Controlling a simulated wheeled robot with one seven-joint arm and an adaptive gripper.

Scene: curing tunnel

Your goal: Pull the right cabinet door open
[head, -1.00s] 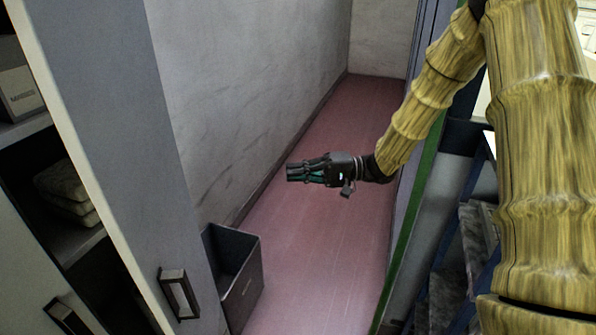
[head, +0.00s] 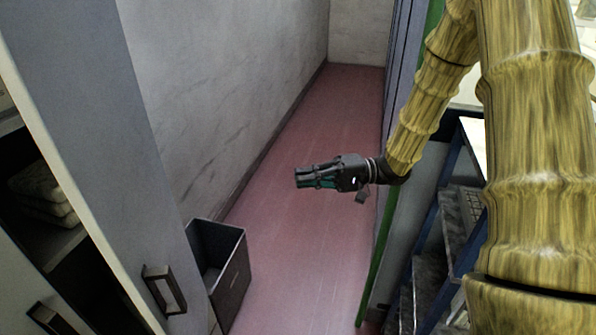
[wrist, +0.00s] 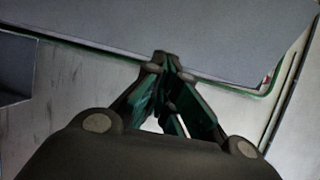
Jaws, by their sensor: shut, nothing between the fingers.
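The right cabinet door (head: 88,120) is a tall grey panel at the left of the head view. Its dark bar handle (head: 163,290) is low on it. It stands partly open, with a dark gap between it and the left door (head: 18,275), whose handle (head: 52,318) shows at the bottom left edge. My gripper (head: 298,179) is shut and empty, in the air over the pink floor, well to the right of and above the handle in the picture. In the wrist view my closed fingertips (wrist: 166,62) meet in front of a grey panel I cannot identify.
A dark open bin (head: 232,283) stands on the floor beside the door. Shelves with folded cloth (head: 42,190) show inside the cabinet. A blue-framed rack (head: 440,230) is at the right. The pink floor (head: 300,265) is clear in the middle.

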